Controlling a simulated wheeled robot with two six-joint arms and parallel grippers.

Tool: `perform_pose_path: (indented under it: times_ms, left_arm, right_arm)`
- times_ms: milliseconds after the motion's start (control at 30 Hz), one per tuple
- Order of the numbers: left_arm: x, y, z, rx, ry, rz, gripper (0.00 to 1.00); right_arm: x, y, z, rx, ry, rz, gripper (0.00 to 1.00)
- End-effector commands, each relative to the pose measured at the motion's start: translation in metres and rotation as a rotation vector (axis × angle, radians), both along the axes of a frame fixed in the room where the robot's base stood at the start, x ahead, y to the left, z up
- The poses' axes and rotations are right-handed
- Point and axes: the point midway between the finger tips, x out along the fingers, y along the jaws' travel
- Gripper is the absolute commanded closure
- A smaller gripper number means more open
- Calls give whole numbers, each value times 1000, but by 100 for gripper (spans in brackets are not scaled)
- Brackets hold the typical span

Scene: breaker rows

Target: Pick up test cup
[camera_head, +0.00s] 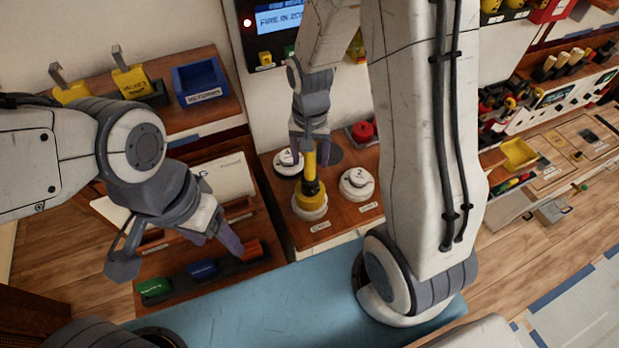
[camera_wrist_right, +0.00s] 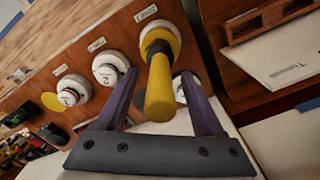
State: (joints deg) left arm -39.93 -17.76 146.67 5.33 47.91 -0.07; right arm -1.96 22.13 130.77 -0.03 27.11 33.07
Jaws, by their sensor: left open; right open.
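The yellow test cup (camera_head: 310,188) stands upright over a white detector base on the wooden shelf in the head view. In the right wrist view, its yellow handle (camera_wrist_right: 160,92) points toward the camera. My right gripper (camera_head: 309,155) is above the cup. It is open, with one finger on each side of the handle; I cannot tell whether either finger touches it. My left gripper (camera_head: 182,243) is open and empty near the tray of coloured items at the left.
White detectors (camera_head: 357,183) and (camera_head: 288,160) stand close beside the cup. A red knob-like object (camera_head: 362,131) is behind them. A blue bin (camera_head: 201,80) sits on the left shelf. A control panel (camera_head: 277,22) is on the wall above.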

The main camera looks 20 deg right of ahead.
Motion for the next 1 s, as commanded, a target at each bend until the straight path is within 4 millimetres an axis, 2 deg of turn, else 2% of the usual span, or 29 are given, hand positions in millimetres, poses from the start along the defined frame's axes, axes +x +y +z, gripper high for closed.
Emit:
perform_pose_path:
  times_ms: [133, 167, 200, 333, 1000]
  left_arm:
    - [0, 0, 0, 0, 0, 0, 31]
    - [0, 0, 0, 0, 0, 0, 31]
    - [0, 0, 0, 0, 0, 0, 31]
    - [0, 0, 0, 0, 0, 0, 31]
    - [0, 0, 0, 0, 0, 0, 31]
  right_arm:
    - [0, 0, 0, -1, -1, 0, 31]
    - [0, 0, 0, -1, -1, 0, 35]
    - [0, 0, 0, -1, -1, 0, 50]
    - [0, 0, 0, 0, 0, 1, 100]
    - [0, 0, 1, 0, -1, 0, 100]
